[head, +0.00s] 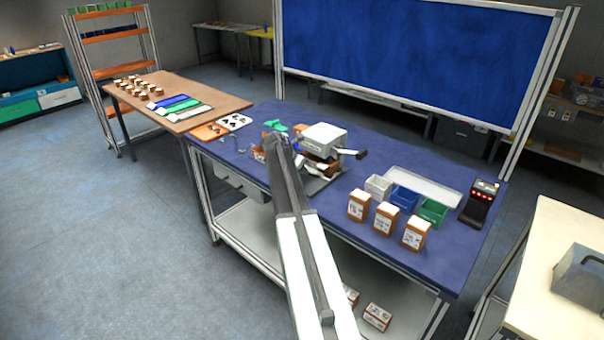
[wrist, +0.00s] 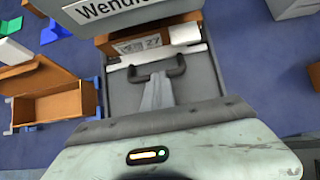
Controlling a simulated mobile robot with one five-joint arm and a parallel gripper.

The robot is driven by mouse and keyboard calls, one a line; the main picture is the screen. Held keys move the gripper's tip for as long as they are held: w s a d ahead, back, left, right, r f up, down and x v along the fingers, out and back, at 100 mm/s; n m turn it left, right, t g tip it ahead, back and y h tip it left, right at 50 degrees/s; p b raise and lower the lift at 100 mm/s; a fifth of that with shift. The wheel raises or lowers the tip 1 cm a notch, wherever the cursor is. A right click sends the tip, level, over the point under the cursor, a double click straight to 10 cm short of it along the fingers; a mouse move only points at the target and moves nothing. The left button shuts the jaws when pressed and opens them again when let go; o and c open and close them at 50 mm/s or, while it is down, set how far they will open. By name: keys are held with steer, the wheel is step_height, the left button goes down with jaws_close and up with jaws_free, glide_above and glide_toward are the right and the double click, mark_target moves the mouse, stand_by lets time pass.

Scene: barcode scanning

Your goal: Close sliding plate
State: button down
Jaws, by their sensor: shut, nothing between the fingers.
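A dark U-shaped handle (wrist: 180,66) is on the plate's near part. My gripper (wrist: 157,78) is shut and empty, its grey fingertips at the handle's inner side. I cannot tell whether they touch it. A brown box with a white label reading 27 (wrist: 140,45) sits at the plate's far end, partly under the machine head. In the head view, the machine (head: 324,137) stands on the blue table; my arm hides part of the plate.
An open brown box (wrist: 55,103) lies left of the plate. Brown boxes (head: 385,217) and white, blue and green bins (head: 404,199) stand right of the machine. A black device (head: 479,204) stands near the table's right end. A second table (head: 180,98) is at the left.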

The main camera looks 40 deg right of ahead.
steer(key=shift+d+r, duration=0.1)
steer(key=shift+d, duration=0.1)
steer(key=shift+w+a, duration=0.1)
steer(key=shift+a, duration=0.15)
steer(key=a, duration=0.2)
steer(key=a+p, duration=0.1)
steer(key=shift+s+r, duration=0.25)
steer(key=shift+r, duration=0.1)
steer(key=p+v, duration=0.8)
steer(key=v, duration=0.2)
steer(key=shift+a, duration=0.35)
steer(key=shift+s, duration=0.2)
